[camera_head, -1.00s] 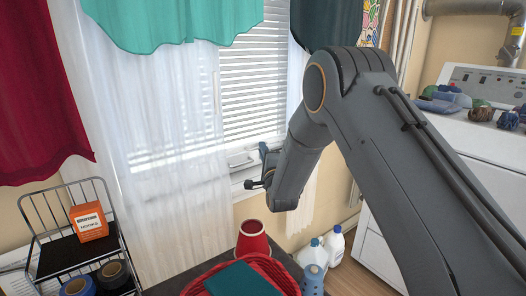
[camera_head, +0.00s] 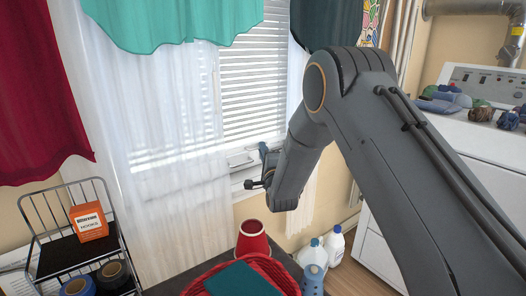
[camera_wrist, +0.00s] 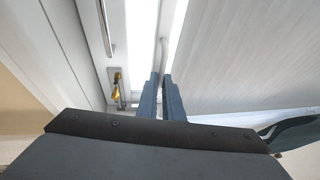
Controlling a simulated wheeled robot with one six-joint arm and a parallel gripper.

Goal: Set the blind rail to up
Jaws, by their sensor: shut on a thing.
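The white slatted blind hangs in the window behind sheer curtains, low over the window. Its bottom rail (camera_head: 232,145) runs along its lower edge, just above the sill. My gripper (camera_head: 262,167) is at the right end of the rail, partly hidden by my forearm. In the wrist view my two blue fingers (camera_wrist: 162,88) are close together on a thin pale edge, which appears to be the blind rail (camera_wrist: 164,52). The exact contact is hard to see.
A brass-coloured latch (camera_wrist: 117,90) on the window frame is left of my fingers in the wrist view. Sheer curtains (camera_head: 170,190) hang left of my gripper. A red cup (camera_head: 252,240) and a red basket (camera_head: 281,272) stand below. A wire rack (camera_head: 50,250) is at lower left.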

